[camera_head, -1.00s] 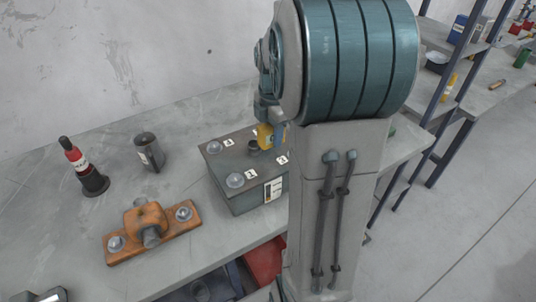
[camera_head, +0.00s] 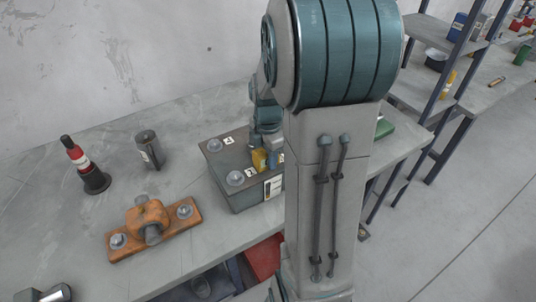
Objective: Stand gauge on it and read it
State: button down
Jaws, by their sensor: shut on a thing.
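My gripper (camera_head: 262,152) is shut on a small yellow piece (camera_head: 259,160), which may be the gauge. It holds it low over the front part of a grey-green box (camera_head: 236,194) with numbered white labels and clear domes on its top. I cannot tell whether the yellow piece touches the box. No reading on it can be made out. My arm hides the box's right side and much of its top.
On the bench to the left are an orange block (camera_head: 183,226) with two domes, a dark cylinder (camera_head: 149,150) and a red-and-black bottle-like object (camera_head: 85,166). A green item (camera_head: 384,127) lies behind my arm. Shelving (camera_head: 450,60) stands at the right.

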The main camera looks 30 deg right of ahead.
jog(key=c, duration=1)
grip_release()
notch_tip(320, 180, up, 11)
jog(key=shift+r, duration=0.15)
jog(key=shift+s+a+r, duration=0.1)
jog(key=shift+a+r, duration=0.1)
jog(key=shift+r, duration=0.25)
jog(key=shift+s+a+f+m+t, duration=0.35)
jog(key=shift+s+a+m+t, duration=0.25)
jog(key=shift+s+a+m, duration=1.95)
jog(key=shift+s+a+f+m+t, duration=0.5)
jog(key=shift+s+a+m, duration=0.95)
jog(key=shift+m, duration=2.15)
jog(key=shift+s+a+f+m+t, duration=0.2)
jog(key=shift+s+a+m+t, duration=0.5)
jog(key=shift+s+a+m, duration=1.85)
jog(key=shift+w+d+m, duration=0.3)
jog(key=shift+d+m, duration=0.2)
jog(key=shift+d, duration=0.25)
jog(key=shift+c, duration=0.3)
